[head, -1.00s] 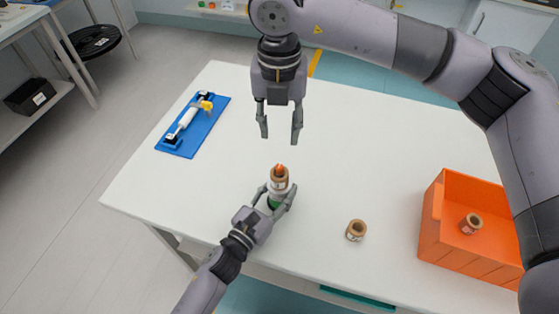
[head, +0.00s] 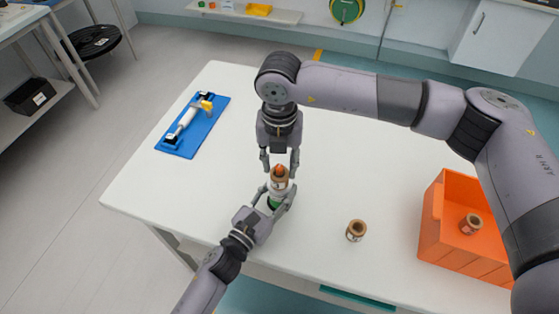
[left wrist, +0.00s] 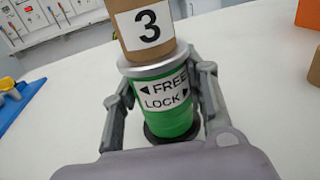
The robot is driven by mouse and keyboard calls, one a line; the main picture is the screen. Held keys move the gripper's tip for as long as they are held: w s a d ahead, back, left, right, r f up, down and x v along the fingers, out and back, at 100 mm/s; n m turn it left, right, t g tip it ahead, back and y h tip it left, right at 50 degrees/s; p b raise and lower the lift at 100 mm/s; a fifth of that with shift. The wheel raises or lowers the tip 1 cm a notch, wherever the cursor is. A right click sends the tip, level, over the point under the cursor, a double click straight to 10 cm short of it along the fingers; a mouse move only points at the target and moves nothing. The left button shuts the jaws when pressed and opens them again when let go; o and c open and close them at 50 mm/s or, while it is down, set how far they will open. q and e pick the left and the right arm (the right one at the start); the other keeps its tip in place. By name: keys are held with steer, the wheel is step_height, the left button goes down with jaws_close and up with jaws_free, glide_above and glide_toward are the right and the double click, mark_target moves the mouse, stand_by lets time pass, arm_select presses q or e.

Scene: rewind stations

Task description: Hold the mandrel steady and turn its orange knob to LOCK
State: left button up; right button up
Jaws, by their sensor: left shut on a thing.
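The mandrel (head: 273,203) stands upright on the white table, with a green base and a grey collar. Its label, in the left wrist view (left wrist: 172,122), reads FREE and LOCK with arrows. A brown core (left wrist: 150,27) marked 3 sits on it. The orange knob (head: 280,169) pokes out of the top. My left gripper (head: 277,194) is shut on the green base, one finger on each side. My right gripper (head: 280,170) points down from above, its open fingers on either side of the knob. I cannot tell whether they touch it. The knob is outside the left wrist view.
A loose brown core (head: 356,230) stands on the table to the right. An orange bin (head: 432,228) with another core (head: 471,223) inside is farther right. A blue board (head: 207,124) with a white roller lies at the back left. The table's middle is clear.

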steer(key=shift+c, duration=0.3)
jaws_close()
stand_by(0.4)
steer(key=n, duration=0.4)
steer(key=shift+d+n, duration=0.1)
steer(key=shift+n, duration=0.3)
steer(key=n, duration=0.4)
steer(key=shift+d+n, duration=0.1)
steer(key=shift+n, duration=0.2)
steer(key=n, duration=0.6)
steer(key=shift+w+d, duration=0.1)
steer(key=shift+w, duration=0.05)
steer(key=n, duration=0.6)
steer(key=shift+w, duration=0.15)
steer(key=shift+n, duration=0.4)
